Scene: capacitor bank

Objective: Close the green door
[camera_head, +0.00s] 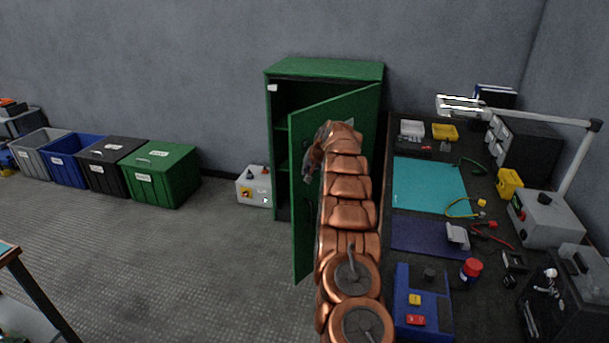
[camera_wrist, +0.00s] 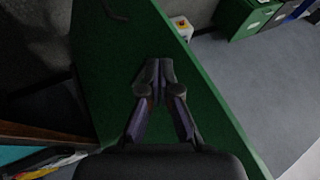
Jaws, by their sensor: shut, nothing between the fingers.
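The green door (camera_head: 303,230) belongs to the green cabinet (camera_head: 325,69) by the wall. It stands open, swung out toward me from the cabinet's right side, and the dark inside shows at the left. My copper-coloured arm hides much of the door. My gripper (camera_head: 307,175) is in front of the door's upper part, near its free edge. In the wrist view the fingers of my gripper (camera_wrist: 158,70) are together and empty, over the green door panel (camera_wrist: 112,75). I cannot tell whether they touch it. A small dark bent piece shows on the panel's upper part.
A workbench with a teal mat (camera_head: 428,185), tools and a lamp (camera_head: 520,114) stands right of the cabinet. A white control box (camera_head: 254,187) is on the floor left of the door. Several bins, including a green bin (camera_head: 162,175), line the wall. The floor (camera_head: 180,265) left of the door is clear.

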